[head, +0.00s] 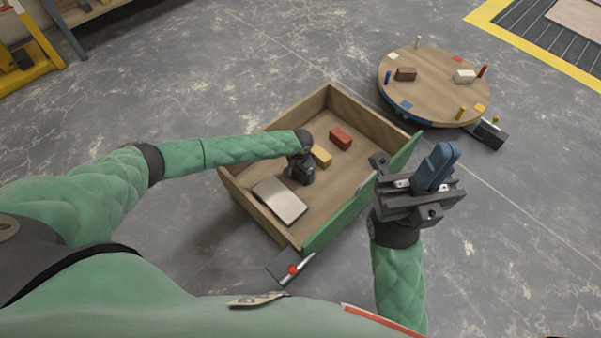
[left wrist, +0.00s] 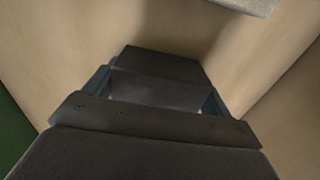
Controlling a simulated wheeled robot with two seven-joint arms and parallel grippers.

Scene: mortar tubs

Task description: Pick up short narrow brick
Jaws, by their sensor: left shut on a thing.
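My left gripper (head: 301,172) reaches down inside the open wooden box (head: 240,197). It is shut on a dark grey brick, which shows between its blue fingers in the left wrist view (left wrist: 158,68). In the head view the gripper mostly hides this brick. A tan brick (head: 321,156) lies just right of the gripper, and a red brick (head: 340,138) lies further back right. A pale grey slab (head: 280,201) lies front left of the gripper. My right gripper (head: 438,165) is raised outside the box at its right, its blue fingers close together with nothing visible between them.
A round wooden table (head: 435,90) stands back right, bearing a brown brick (head: 405,74), a white brick (head: 465,76) and several coloured pegs. The box has wooden walls and a green right side (head: 340,217). Open grey floor surrounds both.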

